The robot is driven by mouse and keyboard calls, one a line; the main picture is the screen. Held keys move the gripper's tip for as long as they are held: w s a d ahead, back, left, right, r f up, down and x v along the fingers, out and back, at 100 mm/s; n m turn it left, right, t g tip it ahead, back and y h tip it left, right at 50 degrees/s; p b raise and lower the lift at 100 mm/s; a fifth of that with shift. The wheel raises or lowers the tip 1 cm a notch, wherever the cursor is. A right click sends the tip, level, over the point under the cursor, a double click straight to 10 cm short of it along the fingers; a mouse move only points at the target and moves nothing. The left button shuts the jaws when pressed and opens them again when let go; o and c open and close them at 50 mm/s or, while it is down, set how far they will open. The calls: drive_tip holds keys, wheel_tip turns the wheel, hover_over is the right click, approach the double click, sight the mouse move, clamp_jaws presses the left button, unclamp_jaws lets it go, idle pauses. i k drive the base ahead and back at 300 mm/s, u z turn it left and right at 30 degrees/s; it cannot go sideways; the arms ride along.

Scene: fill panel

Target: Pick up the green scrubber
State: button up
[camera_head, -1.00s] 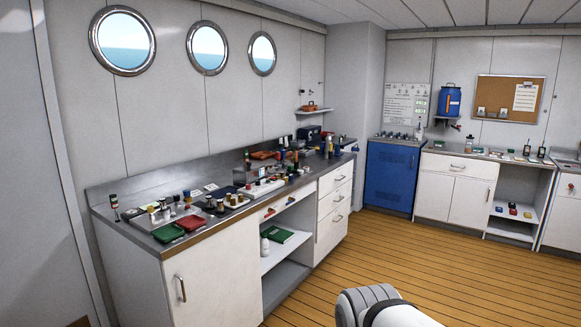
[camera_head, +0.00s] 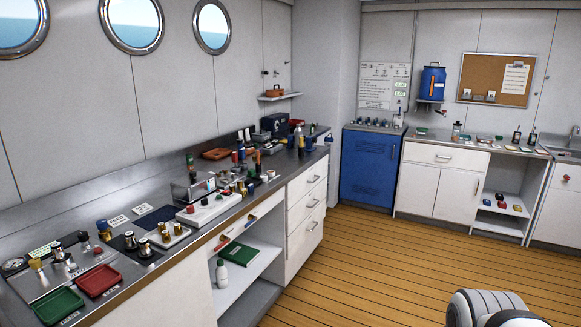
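I cannot clearly make out a green scrubber. A small green item (camera_head: 421,131) lies on the far counter, right of the blue cabinet, but it is too small to tell what it is. My gripper is not in view; only a rounded white and grey part of my arm shows at the bottom right edge.
The long left counter (camera_head: 28,218) is crowded with fittings, a green tray (camera_head: 58,305) and a red tray (camera_head: 98,280). A blue cabinet (camera_head: 369,168) stands in the corner. The wooden floor (camera_head: 370,260) is clear.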

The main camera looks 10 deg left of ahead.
sight(251, 172)
drive_tip(key=u, duration=0.2)
drive_tip(key=i, duration=1)
drive_tip(key=u, duration=0.55)
drive_tip(key=k, duration=0.7)
drive_tip(key=u, duration=0.25)
drive_tip(key=i, duration=0.7)
drive_tip(key=z, duration=0.05)
